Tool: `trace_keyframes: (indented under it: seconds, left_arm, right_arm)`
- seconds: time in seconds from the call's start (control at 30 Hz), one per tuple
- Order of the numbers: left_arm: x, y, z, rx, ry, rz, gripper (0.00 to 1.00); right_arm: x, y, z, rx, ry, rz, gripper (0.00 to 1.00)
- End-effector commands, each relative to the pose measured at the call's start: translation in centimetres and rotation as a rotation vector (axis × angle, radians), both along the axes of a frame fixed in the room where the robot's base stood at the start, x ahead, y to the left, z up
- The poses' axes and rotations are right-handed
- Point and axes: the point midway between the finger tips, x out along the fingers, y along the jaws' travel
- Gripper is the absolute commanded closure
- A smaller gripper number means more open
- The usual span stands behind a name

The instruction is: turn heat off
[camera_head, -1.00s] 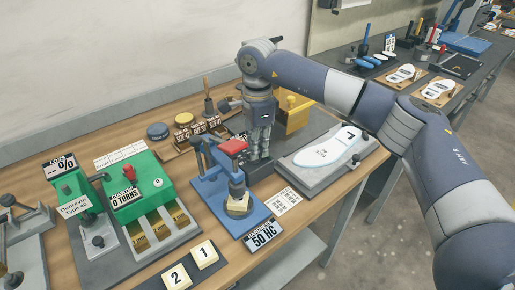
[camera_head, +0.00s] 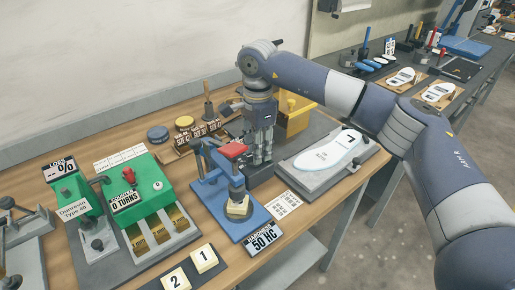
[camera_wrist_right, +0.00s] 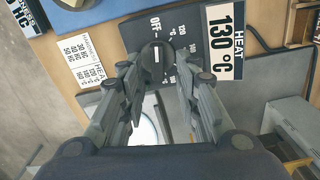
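The heat control is a dark panel (camera_wrist_right: 185,22) in the right wrist view, with a round black knob (camera_wrist_right: 157,55). The knob's white line runs roughly up and down in the picture, with the OFF label above it and temperature marks to the right. A white sign (camera_wrist_right: 226,45) reads HEAT 130 °C. My right gripper (camera_wrist_right: 158,78) is open, with its fingers apart on either side of the knob; whether they touch it I cannot tell. In the head view the right gripper (camera_head: 262,158) points down and hides the knob. My left gripper is out of view.
A blue press (camera_head: 212,195) with a red top stands close to the gripper's left. A grey plate with a white insole (camera_head: 328,155) lies to its right, and a yellow box (camera_head: 294,112) stands behind. A green machine (camera_head: 140,190) is farther left.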

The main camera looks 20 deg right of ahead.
Motion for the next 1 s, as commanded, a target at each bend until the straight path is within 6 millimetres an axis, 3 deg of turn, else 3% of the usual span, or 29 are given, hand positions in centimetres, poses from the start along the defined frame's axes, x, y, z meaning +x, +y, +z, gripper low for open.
trace_keyframes:
  seconds: [0.37, 0.8, 1.0]
  left_arm:
    - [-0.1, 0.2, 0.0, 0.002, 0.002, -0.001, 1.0]
    - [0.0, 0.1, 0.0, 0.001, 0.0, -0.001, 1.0]
    - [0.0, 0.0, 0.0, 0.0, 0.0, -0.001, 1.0]
  right_arm:
    - [-0.1, 0.1, 0.6, -0.001, 0.003, 0.0, 0.68]
    - [-0.1, 0.0, 9.2, 0.0, 0.002, -0.001, 0.68]
    - [-0.1, 0.0, 11.4, -0.001, 0.003, 0.0, 0.68]
